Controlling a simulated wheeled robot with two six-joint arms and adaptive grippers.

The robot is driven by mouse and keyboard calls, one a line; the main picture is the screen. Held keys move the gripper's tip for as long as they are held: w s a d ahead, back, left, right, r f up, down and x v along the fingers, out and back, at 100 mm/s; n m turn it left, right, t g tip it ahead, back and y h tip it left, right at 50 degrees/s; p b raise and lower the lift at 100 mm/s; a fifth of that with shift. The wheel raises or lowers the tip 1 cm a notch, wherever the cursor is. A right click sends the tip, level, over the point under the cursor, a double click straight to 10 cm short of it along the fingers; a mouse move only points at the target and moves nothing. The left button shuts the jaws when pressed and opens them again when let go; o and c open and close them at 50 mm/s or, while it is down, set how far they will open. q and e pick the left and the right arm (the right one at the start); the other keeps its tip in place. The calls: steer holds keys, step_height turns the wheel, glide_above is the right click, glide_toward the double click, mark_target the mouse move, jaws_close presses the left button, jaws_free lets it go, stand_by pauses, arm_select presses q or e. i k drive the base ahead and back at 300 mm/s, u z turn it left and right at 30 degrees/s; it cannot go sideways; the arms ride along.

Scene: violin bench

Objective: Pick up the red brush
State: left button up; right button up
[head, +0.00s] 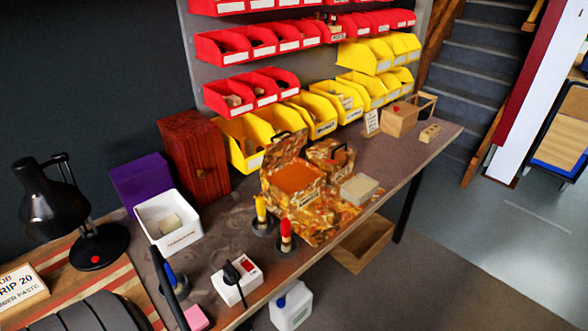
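A blue one (169,274) stands farther left, partly hidden by a dark bar. Neither of my grippers shows in the head view.
A white tray (166,240) and black lamp (70,212) are farther left. Red and yellow bins line the back.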

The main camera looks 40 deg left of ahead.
mark_target(285, 240)
steer(key=u, duration=1.2)
